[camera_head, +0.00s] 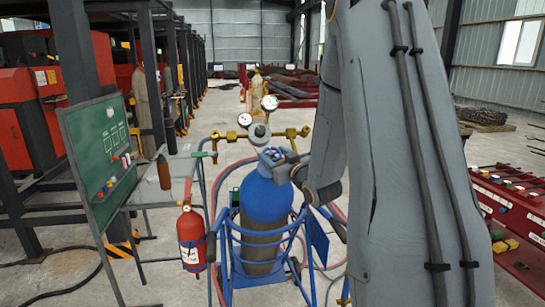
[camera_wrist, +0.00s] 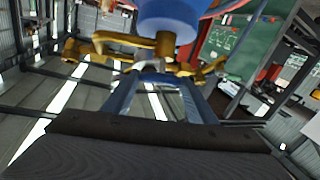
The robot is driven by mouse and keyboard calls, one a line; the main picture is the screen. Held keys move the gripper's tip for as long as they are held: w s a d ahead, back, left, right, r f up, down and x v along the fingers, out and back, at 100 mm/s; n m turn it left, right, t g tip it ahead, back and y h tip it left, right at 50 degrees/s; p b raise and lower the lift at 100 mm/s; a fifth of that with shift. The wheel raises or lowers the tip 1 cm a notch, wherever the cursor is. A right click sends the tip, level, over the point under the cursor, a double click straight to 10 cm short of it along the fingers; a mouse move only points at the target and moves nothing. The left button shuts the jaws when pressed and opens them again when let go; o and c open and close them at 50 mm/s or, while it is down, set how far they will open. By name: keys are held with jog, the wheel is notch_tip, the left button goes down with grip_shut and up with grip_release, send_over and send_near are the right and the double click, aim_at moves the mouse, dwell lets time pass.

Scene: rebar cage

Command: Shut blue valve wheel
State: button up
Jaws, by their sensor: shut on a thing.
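A blue gas cylinder (camera_head: 265,205) stands upright in a blue cart. Its blue valve wheel (camera_head: 269,155) is at the top, partly covered by my gripper (camera_head: 283,160), which reaches in from the right. My gripper is shut on the wheel. In the wrist view, two bluish fingers (camera_wrist: 157,82) converge just in front of the brass valve fittings (camera_wrist: 165,47). The wheel's outline is hard to make out there. The brass regulator (camera_head: 257,133) with two round gauges stands above and behind the wheel in the head view.
A red fire extinguisher (camera_head: 192,240) hangs at the left of the blue cart (camera_head: 233,268). A green board (camera_head: 98,150) stands further left. Hoses hang around the cart. A red bench (camera_head: 510,215) is at the right. The floor behind is mostly clear.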

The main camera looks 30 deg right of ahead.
jog(key=shift+a+m+h+b, duration=0.15)
jog(key=shift+m+h+b, duration=0.5)
jog(key=shift+h, duration=0.15)
jog(key=shift+m+h, duration=0.3)
jog(key=shift+m, duration=0.05)
jog(key=o, duration=1.1)
jog(key=shift+c, duration=0.2)
jog(key=s+b, duration=0.2)
jog(key=s, duration=0.5)
jog(key=shift+s+a+b, duration=0.3)
jog(key=shift+s+a, duration=0.1)
jog(key=shift+a, duration=0.05)
jog(key=shift+f, duration=0.1)
